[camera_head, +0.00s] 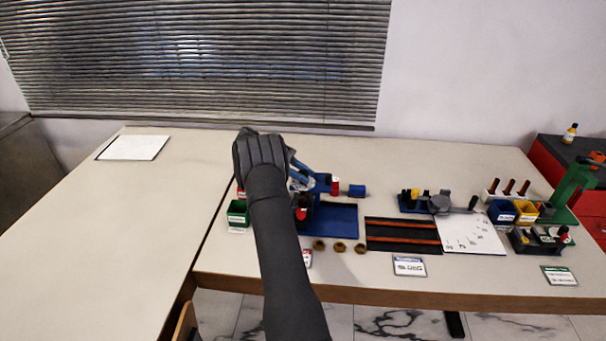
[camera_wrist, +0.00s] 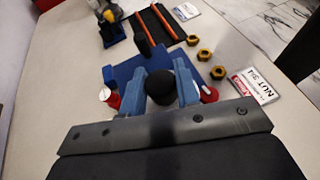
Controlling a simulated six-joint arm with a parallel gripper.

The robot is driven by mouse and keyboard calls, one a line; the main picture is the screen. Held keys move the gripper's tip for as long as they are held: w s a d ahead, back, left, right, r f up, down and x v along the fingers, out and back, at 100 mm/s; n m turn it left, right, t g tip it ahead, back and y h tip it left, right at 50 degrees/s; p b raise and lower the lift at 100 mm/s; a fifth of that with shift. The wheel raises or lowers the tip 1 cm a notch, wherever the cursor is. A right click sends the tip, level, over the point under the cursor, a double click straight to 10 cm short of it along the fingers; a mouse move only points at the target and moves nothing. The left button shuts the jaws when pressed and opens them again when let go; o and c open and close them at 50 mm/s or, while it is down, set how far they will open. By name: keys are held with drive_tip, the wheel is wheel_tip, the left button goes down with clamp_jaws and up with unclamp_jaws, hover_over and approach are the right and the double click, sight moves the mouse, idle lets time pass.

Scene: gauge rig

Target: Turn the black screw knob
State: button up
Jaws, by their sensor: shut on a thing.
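The black screw knob (camera_wrist: 160,85) shows in the wrist view as a dark round top over the blue rig base (camera_wrist: 125,70). My gripper (camera_wrist: 160,92) has its two blue fingers on either side of the knob and is shut on it. In the head view my forearm and wrist cover much of the rig, and the knob cannot be made out clearly there. The blue base plate (camera_head: 335,219) shows to the right of my forearm. The knob's lower part is hidden in the wrist view.
Red-and-white cylinders (camera_wrist: 111,98) stand close to both fingers. Brass nuts (camera_head: 340,247) lie in front of the rig. A black tray with orange rails (camera_head: 402,235) is to the right. A green bin (camera_head: 238,212) stands left of my forearm. The left table is mostly clear.

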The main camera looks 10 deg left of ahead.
sight(303, 172)
idle(0.3)
drive_tip(key=o, duration=1)
wheel_tip(303, 172, up, 5)
drive_tip(key=shift+f, duration=0.2)
drive_tip(key=s+d+r, duration=0.1)
drive_tip(key=d+r, duration=0.1)
drive_tip(key=d, duration=0.1)
drive_tip(key=s+d+r, duration=0.2)
drive_tip(key=d, duration=0.2)
drive_tip(key=s+d+r, duration=0.1)
drive_tip(key=d+r, duration=0.1)
drive_tip(key=d, duration=0.1)
drive_tip(key=shift+s+d+r, duration=0.25)
drive_tip(key=shift+s+d, duration=0.05)
drive_tip(key=shift+d, duration=0.1)
drive_tip(key=shift+a, duration=0.1)
drive_tip(key=shift+c, duration=0.3)
